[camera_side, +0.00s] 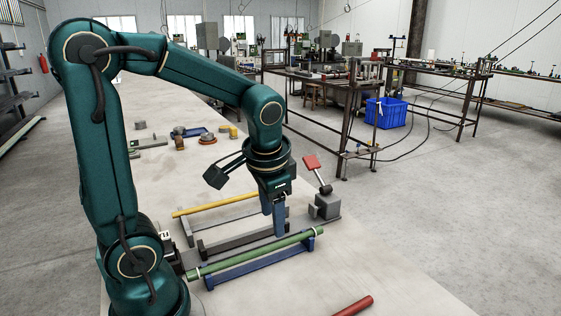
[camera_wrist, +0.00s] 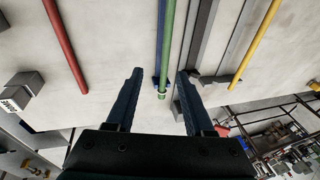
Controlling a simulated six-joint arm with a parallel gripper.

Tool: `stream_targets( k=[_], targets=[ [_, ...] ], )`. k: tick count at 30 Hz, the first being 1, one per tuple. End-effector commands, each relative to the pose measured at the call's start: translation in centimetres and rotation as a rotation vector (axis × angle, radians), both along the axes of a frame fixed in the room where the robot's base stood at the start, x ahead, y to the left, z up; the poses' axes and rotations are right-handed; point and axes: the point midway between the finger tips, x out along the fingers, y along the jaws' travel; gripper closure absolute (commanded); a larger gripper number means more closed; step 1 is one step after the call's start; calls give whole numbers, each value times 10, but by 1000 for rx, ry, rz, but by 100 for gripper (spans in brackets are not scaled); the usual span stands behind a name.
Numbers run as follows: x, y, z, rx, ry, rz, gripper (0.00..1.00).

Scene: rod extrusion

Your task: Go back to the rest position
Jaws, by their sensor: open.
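My gripper (camera_side: 279,232) points down over the bench, with its blue fingers close to the green rod in the side view. In the wrist view my gripper (camera_wrist: 160,73) is open, its fingers spread wide with nothing held. The green rod (camera_side: 245,259) lies on a blue holder (camera_side: 262,266) towards the front of the bench. In the wrist view the green rod (camera_wrist: 166,45) ends between the fingertips, apart from both. The exact height of the fingers above the rod cannot be told.
A yellow rod (camera_side: 215,204) lies behind dark rails (camera_side: 235,239). A red rod (camera_side: 353,306) lies at the front. A grey block (camera_side: 328,206) with a red-handled lever (camera_side: 312,162) stands right of my gripper. Small parts (camera_side: 207,137) lie farther back.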

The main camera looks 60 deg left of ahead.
Motion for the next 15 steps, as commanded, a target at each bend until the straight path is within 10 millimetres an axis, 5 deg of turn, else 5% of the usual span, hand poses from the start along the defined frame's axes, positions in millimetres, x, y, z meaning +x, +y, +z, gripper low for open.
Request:
stream_targets(
  k=[6, 15],
  targets=[
    [-24, -41, 33, -65, -196, -46, 47],
    [-57, -77, 41, -193, -339, -52, 47]
  ],
)
